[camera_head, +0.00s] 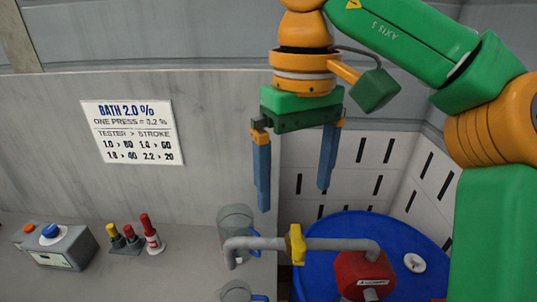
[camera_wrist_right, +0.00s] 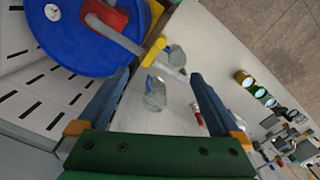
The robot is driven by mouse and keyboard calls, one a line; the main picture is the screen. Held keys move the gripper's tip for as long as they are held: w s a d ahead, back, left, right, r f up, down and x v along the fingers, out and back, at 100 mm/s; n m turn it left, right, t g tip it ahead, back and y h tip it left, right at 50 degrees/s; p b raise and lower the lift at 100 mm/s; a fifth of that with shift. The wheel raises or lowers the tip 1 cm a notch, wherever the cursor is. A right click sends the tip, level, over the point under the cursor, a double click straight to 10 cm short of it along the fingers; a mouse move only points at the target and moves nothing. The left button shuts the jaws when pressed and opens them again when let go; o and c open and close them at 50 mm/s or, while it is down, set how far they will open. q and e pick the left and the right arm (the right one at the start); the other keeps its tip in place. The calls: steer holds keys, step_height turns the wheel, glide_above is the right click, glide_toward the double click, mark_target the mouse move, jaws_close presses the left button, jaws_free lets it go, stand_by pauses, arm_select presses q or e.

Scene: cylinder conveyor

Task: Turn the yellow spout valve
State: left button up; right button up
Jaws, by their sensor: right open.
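The yellow spout valve (camera_head: 296,244) is a small yellow handle on a grey spout pipe (camera_head: 262,243). The pipe runs from a red pump body (camera_head: 364,274) on a blue drum (camera_head: 333,224). My right gripper (camera_head: 294,198) is open and empty, with blue fingers pointing down above the valve and apart from it. In the right wrist view the yellow valve (camera_wrist_right: 154,51) lies beyond the open fingers (camera_wrist_right: 160,80), near the drum's edge. My left gripper is not in view.
A clear jug (camera_head: 236,219) stands under the spout end, and a second jug (camera_head: 237,291) is nearer. A grey tester box (camera_head: 62,246) and several coloured bottles (camera_head: 152,234) stand on the counter at left. A printed sign (camera_head: 131,131) hangs behind.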

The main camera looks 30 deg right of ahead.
steer(key=w, duration=0.1)
glide_above(300, 245)
steer(key=s, duration=0.2)
step_height(300, 245, down, 4)
steer(key=w+f+b, duration=0.1)
steer(key=f, duration=0.1)
steer(key=f+b, duration=0.1)
steer(key=f, duration=0.1)
steer(key=w+f+b, duration=0.1)
steer(key=f, duration=0.1)
steer(key=shift+w, duration=0.35)
steer(key=shift+f+b, duration=0.2)
steer(key=shift+b, duration=0.15)
steer(key=shift+s+r, duration=0.1)
steer(key=shift+s, duration=0.5)
steer(key=shift+w, duration=0.3)
steer(key=c, duration=0.7)
jaws_close()
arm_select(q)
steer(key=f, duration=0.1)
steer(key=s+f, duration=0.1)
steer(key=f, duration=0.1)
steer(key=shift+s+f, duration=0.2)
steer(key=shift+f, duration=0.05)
